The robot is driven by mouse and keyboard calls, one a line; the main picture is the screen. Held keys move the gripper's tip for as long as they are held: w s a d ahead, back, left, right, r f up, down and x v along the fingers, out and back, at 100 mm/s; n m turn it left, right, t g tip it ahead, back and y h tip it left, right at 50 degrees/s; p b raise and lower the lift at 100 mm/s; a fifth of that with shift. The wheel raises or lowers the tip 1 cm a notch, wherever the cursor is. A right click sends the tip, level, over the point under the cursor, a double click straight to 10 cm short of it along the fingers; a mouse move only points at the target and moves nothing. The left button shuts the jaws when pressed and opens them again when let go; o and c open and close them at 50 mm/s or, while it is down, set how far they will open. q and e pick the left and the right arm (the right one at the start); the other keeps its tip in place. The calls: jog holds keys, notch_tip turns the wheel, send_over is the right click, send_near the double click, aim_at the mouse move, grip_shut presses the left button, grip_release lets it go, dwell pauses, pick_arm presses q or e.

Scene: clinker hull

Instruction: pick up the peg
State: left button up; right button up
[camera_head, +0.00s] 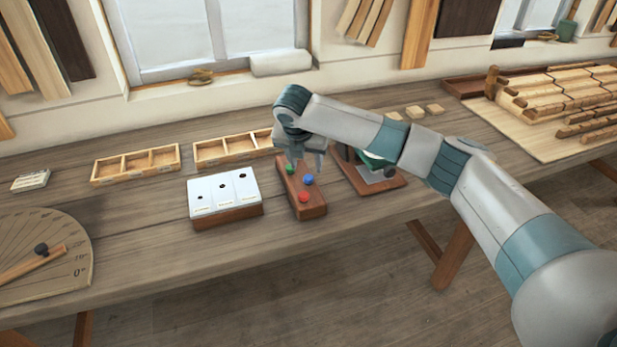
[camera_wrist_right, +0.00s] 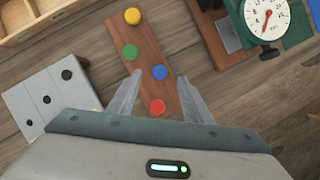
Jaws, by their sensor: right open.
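Several coloured pegs stand in a narrow brown wooden block (camera_head: 313,212), which also shows in the wrist view (camera_wrist_right: 150,38). They are a green peg (camera_head: 290,169), a blue peg (camera_head: 308,180), a red peg (camera_head: 303,197) and a yellow peg (camera_wrist_right: 132,16). The yellow one is hidden in the head view. The frames do not show which peg is meant. My right gripper (camera_head: 306,160) is open above the block. In the wrist view its fingertips (camera_wrist_right: 160,78) lie either side of the blue peg (camera_wrist_right: 159,72), with nothing held. My left gripper is not in view.
A white-topped block with black holes (camera_head: 222,193) stands just left of the peg block. A dial gauge (camera_wrist_right: 266,20) on a brown base (camera_head: 386,187) stands to the right. Compartmented trays (camera_head: 137,165) lie behind left. Bare bench (camera_head: 160,225) shows in front.

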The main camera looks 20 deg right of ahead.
aim_at(309, 177)
jog(key=shift+w+f, duration=0.15)
jog(key=shift+f, duration=0.25)
jog(key=shift+d, duration=0.1)
jog(key=shift+f+p, duration=0.45)
jog(key=shift+p, duration=0.1)
jog(key=p+x, duration=0.2)
jog(key=x, duration=0.1)
jog(key=shift+d+f, duration=0.1)
jog(key=shift+f, duration=0.3)
jog(key=shift+w+f, duration=0.15)
jog(key=shift+f, duration=0.1)
jog(key=c, duration=1.1)
